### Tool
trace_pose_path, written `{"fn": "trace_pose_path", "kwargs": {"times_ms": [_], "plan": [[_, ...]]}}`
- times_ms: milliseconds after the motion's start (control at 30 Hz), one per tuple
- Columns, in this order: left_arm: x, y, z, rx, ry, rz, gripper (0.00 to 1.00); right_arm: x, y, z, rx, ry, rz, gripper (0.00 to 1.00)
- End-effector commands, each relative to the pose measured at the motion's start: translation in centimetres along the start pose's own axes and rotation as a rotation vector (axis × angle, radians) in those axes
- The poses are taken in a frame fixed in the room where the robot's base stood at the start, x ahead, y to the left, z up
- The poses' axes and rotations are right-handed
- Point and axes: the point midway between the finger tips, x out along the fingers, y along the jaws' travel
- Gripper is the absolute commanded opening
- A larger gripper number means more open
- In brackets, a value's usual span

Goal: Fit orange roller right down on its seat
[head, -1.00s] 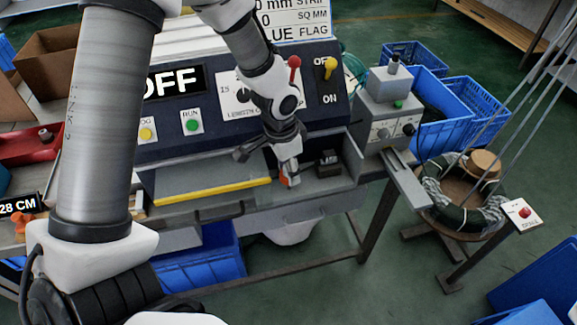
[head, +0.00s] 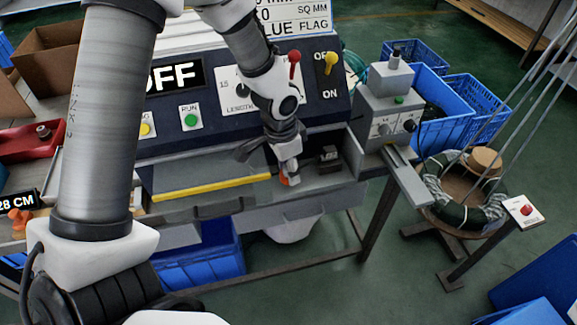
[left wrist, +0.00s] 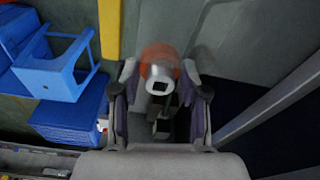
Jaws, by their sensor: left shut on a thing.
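My left gripper (head: 288,168) points down at the front of the machine, beside the right end of the yellow strip. It is shut on the orange roller (head: 290,181), of which only a small part shows below the fingers. In the left wrist view the roller (left wrist: 158,54) lies between the fingertips of the left gripper (left wrist: 160,85), with a pale metal piece with a dark square opening in front of it. I cannot make out the seat, nor tell whether the roller touches it. My right gripper is not in view.
A small dark block (head: 329,157) stands just right of the gripper on the machine's ledge. The yellow strip (head: 212,187) runs to its left. The grey press unit (head: 384,115) is farther right. Another orange part (head: 19,219) sits at the far left.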

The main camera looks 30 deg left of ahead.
Motion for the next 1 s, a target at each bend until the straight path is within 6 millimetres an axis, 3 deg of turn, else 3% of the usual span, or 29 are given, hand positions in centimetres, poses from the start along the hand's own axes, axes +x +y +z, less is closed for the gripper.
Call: {"fn": "trace_pose_path", "kwargs": {"times_ms": [967,1000], "plan": [[2.5,0.0,0.3,0.0,-0.001,0.0,0.09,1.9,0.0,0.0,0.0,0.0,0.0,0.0],[2.4,0.0,0.3,0.0,-0.001,0.0,0.55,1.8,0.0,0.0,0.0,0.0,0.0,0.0]]}}
